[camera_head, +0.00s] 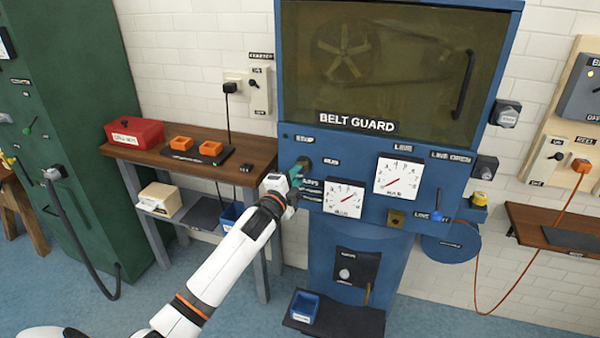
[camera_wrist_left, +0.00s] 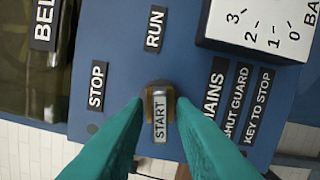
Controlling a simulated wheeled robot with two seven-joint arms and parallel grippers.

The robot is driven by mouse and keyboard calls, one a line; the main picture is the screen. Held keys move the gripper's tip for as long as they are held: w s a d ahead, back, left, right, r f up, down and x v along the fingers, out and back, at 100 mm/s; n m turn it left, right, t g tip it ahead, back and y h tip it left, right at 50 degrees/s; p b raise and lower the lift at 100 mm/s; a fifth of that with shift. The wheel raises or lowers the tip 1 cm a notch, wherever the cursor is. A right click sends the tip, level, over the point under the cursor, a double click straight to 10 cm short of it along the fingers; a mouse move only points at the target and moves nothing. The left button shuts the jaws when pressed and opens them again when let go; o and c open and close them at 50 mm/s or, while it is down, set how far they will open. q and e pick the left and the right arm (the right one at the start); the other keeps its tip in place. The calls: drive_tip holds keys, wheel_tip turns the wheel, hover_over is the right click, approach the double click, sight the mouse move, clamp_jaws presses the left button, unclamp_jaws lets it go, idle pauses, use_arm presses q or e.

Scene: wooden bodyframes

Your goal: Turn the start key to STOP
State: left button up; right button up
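The start key (camera_wrist_left: 160,92) sits on the blue machine's panel, a grey grip with brownish sides and a pale START tag (camera_wrist_left: 160,120). Its grip lies along the line toward the RUN label (camera_wrist_left: 154,30); the STOP label (camera_wrist_left: 97,87) is off to its side. My left gripper (camera_head: 301,167) is at the panel's left part. In the head view the fingers largely hide the key. My right gripper is in neither view.
Two white dials (camera_head: 398,178) stick out to the right of the key. The belt guard window (camera_head: 375,60) is above. A wooden side table (camera_head: 248,150) with a red box (camera_head: 134,132) stands left of the machine. A blue lever (camera_head: 438,205) is at the panel's right.

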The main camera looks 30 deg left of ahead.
use_arm(q)
clamp_jaws()
drive_tip(key=n, duration=0.3)
drive_tip(key=shift+f, duration=0.1)
drive_tip(key=n+t+y, duration=0.1)
drive_tip(key=n, duration=0.5)
drive_tip(key=shift+n, duration=0.4)
drive_tip(key=n, duration=0.2)
drive_tip(key=n+p, duration=0.1)
drive_tip(key=n, duration=0.1)
drive_tip(key=n+y, duration=0.1)
drive_tip(key=n, duration=0.1)
drive_tip(key=shift+r+p, duration=0.35)
drive_tip(key=shift+p, duration=0.05)
drive_tip(key=shift+c, duration=0.8)
unclamp_jaws()
drive_tip(key=shift+f+n, duration=0.1)
drive_tip(key=shift+n, duration=0.4)
drive_tip(key=o, duration=0.5)
drive_tip(key=shift+f, duration=0.1)
drive_tip(key=shift+a, duration=0.1)
drive_tip(key=shift+f, duration=0.1)
